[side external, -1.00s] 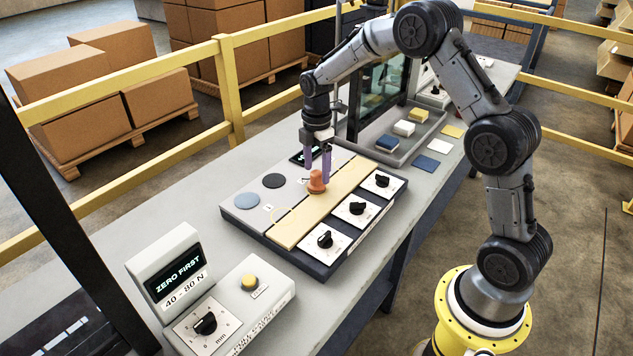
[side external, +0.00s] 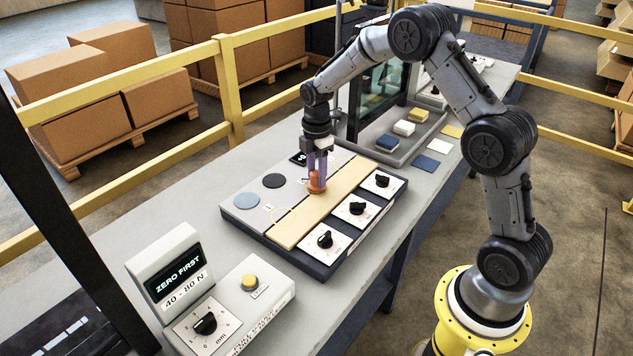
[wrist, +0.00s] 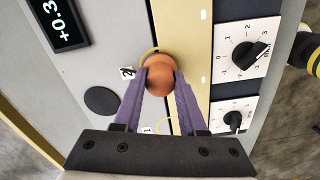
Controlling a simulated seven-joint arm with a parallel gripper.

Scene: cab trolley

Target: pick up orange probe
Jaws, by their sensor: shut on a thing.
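The orange probe (side external: 316,183) stands upright on the panel by the edge of the tan strip (side external: 300,222). In the wrist view the probe's round top (wrist: 158,72) sits between the purple fingertips. My gripper (side external: 317,172) points down and its fingers are closed around the upper part of the probe. In the wrist view, both fingers of my gripper (wrist: 160,80) touch the probe's sides. The probe's base seems to be on or just above the panel; the gap, if any, cannot be told.
The panel carries a dark disc (side external: 273,181), a blue-grey disc (side external: 246,201) and several dials, one a black knob (side external: 325,240). A grey tray (side external: 390,157) with coloured blocks lies behind. A "ZERO FIRST" display (side external: 177,270) and a yellow button (side external: 249,281) stand at the front left.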

